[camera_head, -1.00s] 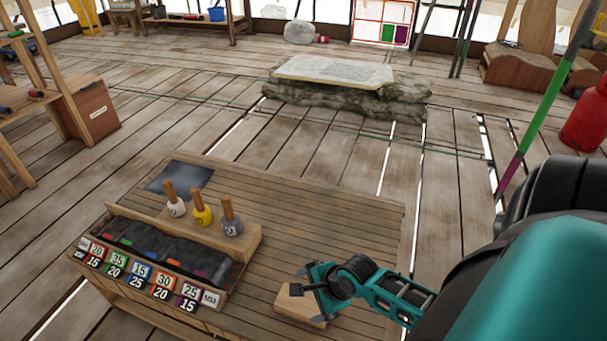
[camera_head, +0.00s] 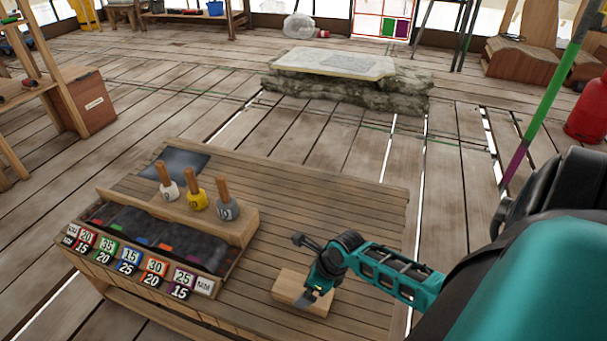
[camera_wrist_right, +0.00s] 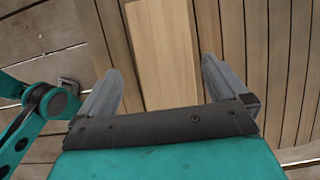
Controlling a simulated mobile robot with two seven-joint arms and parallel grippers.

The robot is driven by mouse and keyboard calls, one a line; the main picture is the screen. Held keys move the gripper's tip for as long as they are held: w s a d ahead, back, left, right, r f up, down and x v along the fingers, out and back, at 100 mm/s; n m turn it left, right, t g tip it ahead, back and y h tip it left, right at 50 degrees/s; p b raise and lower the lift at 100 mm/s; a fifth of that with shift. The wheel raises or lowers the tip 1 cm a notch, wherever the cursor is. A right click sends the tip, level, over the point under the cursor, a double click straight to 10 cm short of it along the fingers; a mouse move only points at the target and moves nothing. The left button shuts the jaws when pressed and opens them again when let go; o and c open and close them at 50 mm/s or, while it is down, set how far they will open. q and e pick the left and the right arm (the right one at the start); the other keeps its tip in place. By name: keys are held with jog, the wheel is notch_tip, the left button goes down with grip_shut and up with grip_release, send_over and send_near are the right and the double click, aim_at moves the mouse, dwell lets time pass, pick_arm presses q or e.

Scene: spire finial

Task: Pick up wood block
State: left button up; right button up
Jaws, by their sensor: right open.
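The wood block (camera_head: 290,286) is a plain light-brown rectangular piece lying on the slatted table at its front right. My right gripper (camera_head: 312,299) is above the block in the head view, pointing down at it. In the right wrist view the wood block (camera_wrist_right: 163,50) lies between the two grey fingers of the right gripper (camera_wrist_right: 158,85), with a gap on each side. The right gripper is open and holds nothing. The block's right end is partly hidden by the gripper in the head view. My left gripper is not in view.
The slatted table (camera_head: 350,210) has free room behind the block. To the left stand a rack with three wooden-handled weights, a grey one (camera_head: 227,207) nearest, and a compartment box with numbered tags (camera_head: 130,262). A dark sheet (camera_head: 175,164) lies at the back left.

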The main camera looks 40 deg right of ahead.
jog(key=shift+w+f+b, duration=0.2)
jog(key=shift+f+b, duration=0.1)
jog(key=shift+f, duration=0.3)
jog(key=b+x, duration=0.3)
jog(key=x, duration=0.1)
jog(key=shift+d+f, duration=0.1)
jog(key=shift+d, duration=0.1)
jog(key=shift+w+f, duration=0.1)
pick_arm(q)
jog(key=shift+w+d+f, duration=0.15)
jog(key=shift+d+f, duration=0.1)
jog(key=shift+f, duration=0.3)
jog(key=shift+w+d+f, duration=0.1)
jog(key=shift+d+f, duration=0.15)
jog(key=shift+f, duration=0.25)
pick_arm(e)
jog(key=c, duration=1)
